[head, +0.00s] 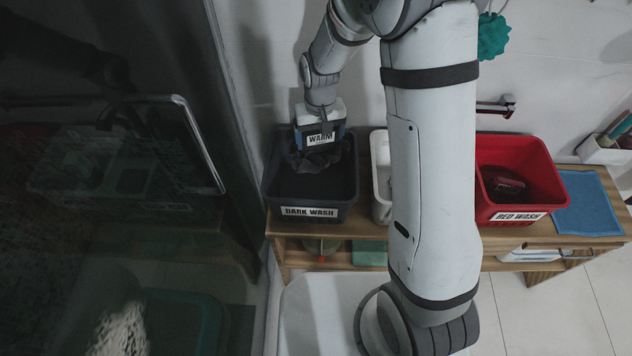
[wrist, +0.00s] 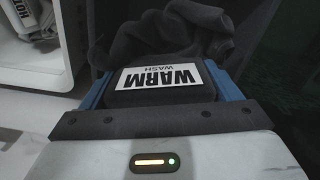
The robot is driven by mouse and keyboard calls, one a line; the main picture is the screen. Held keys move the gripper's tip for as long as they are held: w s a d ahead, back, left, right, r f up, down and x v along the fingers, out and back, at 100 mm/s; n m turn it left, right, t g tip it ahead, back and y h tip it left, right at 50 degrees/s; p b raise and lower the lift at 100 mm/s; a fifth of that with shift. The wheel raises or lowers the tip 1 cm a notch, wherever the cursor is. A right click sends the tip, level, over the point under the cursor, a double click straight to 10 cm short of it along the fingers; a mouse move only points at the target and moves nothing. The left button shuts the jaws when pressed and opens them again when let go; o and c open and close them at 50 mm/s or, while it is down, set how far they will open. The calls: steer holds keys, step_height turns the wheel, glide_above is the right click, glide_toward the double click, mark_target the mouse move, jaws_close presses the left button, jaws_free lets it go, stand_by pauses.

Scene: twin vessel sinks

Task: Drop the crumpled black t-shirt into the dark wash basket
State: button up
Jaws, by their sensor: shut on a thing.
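The crumpled black t-shirt (head: 318,160) hangs bunched below my gripper (head: 320,140), within the outline of the dark wash basket (head: 310,194). The basket is dark grey with a white DARK WASH label on its front. In the wrist view the black cloth (wrist: 185,35) shows in folds beyond the blue finger pads. A dark block-like piece with a white WARM WASH label (wrist: 160,78) sits between the pads; I cannot tell how it joins the cloth. My gripper is shut on the t-shirt. I cannot tell whether the cloth touches the basket floor.
The basket stands on a wooden bench (head: 360,229). A white bin (head: 380,180), partly hidden by my arm, stands to its right. A red basket (head: 512,207) labelled RED WASH and a blue cloth (head: 588,203) lie farther right. A dark glass panel (head: 110,190) with a metal handle is at left.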

mark_target(319, 147)
step_height(319, 147, down, 4)
steer(key=shift+f+b, duration=0.15)
steer(key=shift+b, duration=0.95)
steer(key=o, duration=0.9)
steer(key=shift+o, duration=0.2)
step_height(319, 147, up, 8)
steer(key=shift+f+b, duration=0.2)
steer(key=shift+b, duration=0.1)
steer(key=shift+r, duration=0.15)
